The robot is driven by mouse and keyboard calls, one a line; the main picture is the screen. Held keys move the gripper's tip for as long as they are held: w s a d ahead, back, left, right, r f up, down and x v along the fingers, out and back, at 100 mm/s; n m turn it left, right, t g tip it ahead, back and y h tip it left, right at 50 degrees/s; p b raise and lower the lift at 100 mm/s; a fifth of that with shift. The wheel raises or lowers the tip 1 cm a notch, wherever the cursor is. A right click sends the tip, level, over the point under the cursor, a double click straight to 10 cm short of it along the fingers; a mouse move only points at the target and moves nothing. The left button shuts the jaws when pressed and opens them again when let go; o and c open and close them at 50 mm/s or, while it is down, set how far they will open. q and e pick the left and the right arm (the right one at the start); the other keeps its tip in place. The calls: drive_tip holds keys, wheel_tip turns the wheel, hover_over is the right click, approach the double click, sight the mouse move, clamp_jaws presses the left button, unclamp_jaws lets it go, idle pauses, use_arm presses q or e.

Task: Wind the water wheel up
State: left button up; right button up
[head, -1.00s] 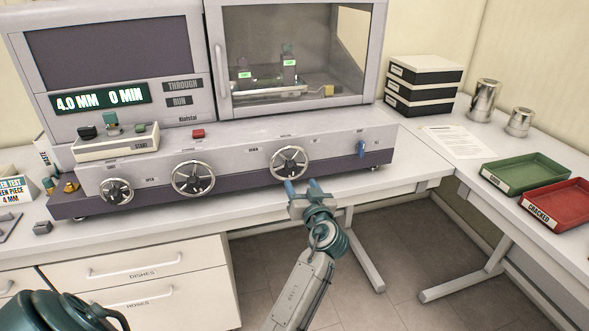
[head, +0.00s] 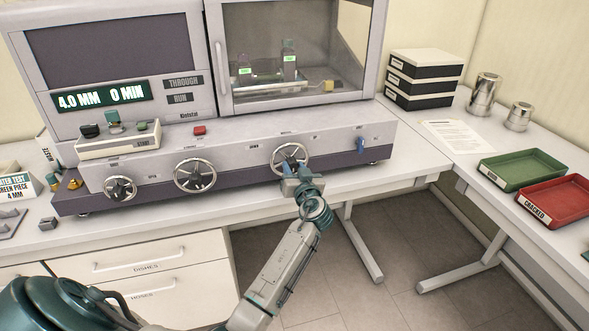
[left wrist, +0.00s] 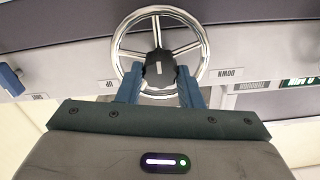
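A spoked metal hand wheel (head: 290,158) with a dark hub is at the right of the machine's front panel. In the left wrist view, this wheel (left wrist: 160,22) has upside-down "UP" and "DOWN" labels at its left and right. I cannot read the label above it, so I cannot confirm it is the water wheel. My left gripper (head: 291,168) is at this wheel; in the left wrist view its blue fingers (left wrist: 160,72) stand open on either side of the dark hub, and I cannot tell if they touch it. My right gripper is not in view.
A middle wheel (head: 195,175) and a left wheel (head: 120,188) are on the same panel. A blue lever (head: 361,145) is just right of my gripper. A green tray (head: 521,170) and red tray (head: 555,201) lie on the right table.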

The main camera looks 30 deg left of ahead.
use_arm(q)
drive_tip(key=shift+c, duration=0.2)
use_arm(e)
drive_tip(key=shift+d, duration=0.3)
use_arm(q)
drive_tip(key=shift+m, duration=0.4)
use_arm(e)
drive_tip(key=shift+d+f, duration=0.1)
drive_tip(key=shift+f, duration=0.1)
use_arm(q)
drive_tip(key=shift+f+m+b, duration=0.1)
drive_tip(key=shift+m+b, duration=0.55)
drive_tip(key=shift+m, duration=1.25)
drive_tip(key=m, duration=0.4)
drive_tip(key=shift+d, duration=0.1)
drive_tip(key=shift+m+p, duration=0.3)
drive_tip(key=shift+m, duration=1.1)
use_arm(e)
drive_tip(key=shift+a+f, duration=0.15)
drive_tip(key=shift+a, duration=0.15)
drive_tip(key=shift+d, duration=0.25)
